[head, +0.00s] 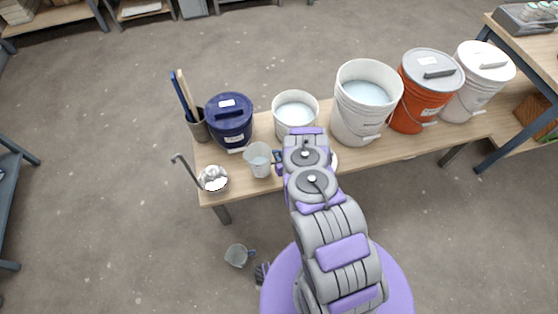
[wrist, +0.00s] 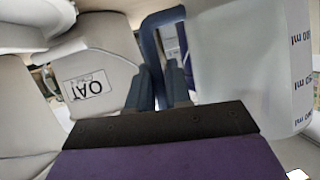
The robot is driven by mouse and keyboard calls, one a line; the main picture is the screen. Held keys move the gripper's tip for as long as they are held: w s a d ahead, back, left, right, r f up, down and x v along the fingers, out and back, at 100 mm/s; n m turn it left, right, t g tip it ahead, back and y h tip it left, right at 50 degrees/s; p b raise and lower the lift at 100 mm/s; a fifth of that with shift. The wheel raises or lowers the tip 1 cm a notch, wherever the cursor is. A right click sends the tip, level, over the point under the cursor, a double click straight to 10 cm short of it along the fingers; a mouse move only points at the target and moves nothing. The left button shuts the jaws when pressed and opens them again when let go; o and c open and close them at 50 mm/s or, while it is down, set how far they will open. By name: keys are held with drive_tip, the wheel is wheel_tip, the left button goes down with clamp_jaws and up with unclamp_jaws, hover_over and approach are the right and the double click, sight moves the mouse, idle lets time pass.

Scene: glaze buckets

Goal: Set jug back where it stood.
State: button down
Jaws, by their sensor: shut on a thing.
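A translucent measuring jug (head: 259,158) with a blue handle is over the front left part of the wooden bench. In the head view it looks about upright; I cannot tell whether its base touches the bench. In the wrist view the jug's pale wall (wrist: 245,65) with ml marks fills the right side. My gripper (head: 282,160) is at the jug's right side, shut on the blue handle; its dark fingers (wrist: 165,88) show there in the wrist view.
The bench (head: 235,178) holds a navy lidded bucket (head: 229,122), open white buckets (head: 295,113) (head: 365,105), an orange bucket (head: 425,95), a white lidded bucket (head: 480,80), a tool pot (head: 199,130) and a metal bowl with a ladle (head: 213,180). Bare wood lies around the held jug's left.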

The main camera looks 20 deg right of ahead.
drive_tip(key=f, duration=0.1)
drive_tip(key=f+b, duration=0.1)
drive_tip(key=f, duration=0.1)
drive_tip(key=shift+w+f+b, duration=0.2)
drive_tip(key=shift+f+b, duration=0.1)
drive_tip(key=shift+d, duration=0.1)
drive_tip(key=shift+r, duration=0.1)
drive_tip(key=c, duration=1.1)
unclamp_jaws()
drive_tip(key=shift+o, duration=0.2)
